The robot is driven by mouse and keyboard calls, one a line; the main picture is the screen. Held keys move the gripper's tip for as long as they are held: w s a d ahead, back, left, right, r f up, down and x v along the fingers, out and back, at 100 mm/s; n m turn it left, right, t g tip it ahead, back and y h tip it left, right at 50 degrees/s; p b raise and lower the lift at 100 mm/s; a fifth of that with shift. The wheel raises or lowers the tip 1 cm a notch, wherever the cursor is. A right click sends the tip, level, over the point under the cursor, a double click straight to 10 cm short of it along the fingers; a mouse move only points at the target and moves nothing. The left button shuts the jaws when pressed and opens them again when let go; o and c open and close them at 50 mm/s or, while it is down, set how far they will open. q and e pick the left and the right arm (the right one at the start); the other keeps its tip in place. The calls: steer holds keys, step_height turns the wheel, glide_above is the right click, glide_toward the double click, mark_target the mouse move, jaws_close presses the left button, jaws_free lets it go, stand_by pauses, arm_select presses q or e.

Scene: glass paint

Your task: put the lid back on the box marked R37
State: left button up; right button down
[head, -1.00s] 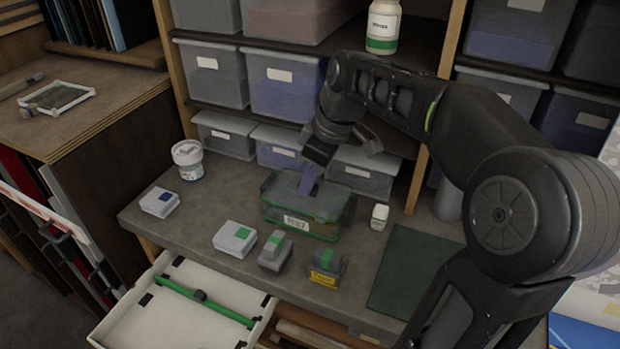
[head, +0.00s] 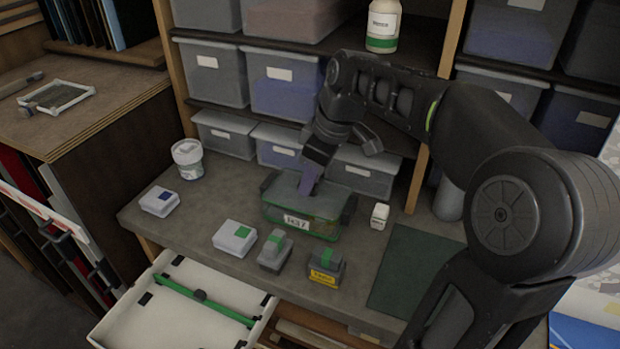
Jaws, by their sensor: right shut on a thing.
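The box marked R37 (head: 318,230) is a green see-through box with a white label on its front, standing on the grey bench. Its grey lid (head: 284,187) lies at the top of the box and looks roughly level. I cannot tell whether it is fully seated. Dark clips show at the box's left and right ends. My right gripper (head: 308,184) reaches down from above and is shut on the lid near its middle. The fingers hide part of the lid. My left gripper is not in view.
A small white bottle (head: 379,216) stands close to the box's right. Several small boxes, including a yellow-labelled one (head: 326,266), stand in front. A white tub (head: 188,159) is at the left. Shelf bins are close behind. An open drawer (head: 160,316) juts out below.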

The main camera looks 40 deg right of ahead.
steer(key=shift+f+b, duration=0.5)
steer(key=shift+f, duration=0.05)
stand_by(1.1)
steer(key=c, duration=1.2)
jaws_free()
steer(key=o, duration=0.5)
steer(key=shift+c, duration=0.2)
steer(key=shift+r, duration=0.1)
steer(key=shift+r+p, duration=2.75)
steer(key=shift+r, duration=0.65)
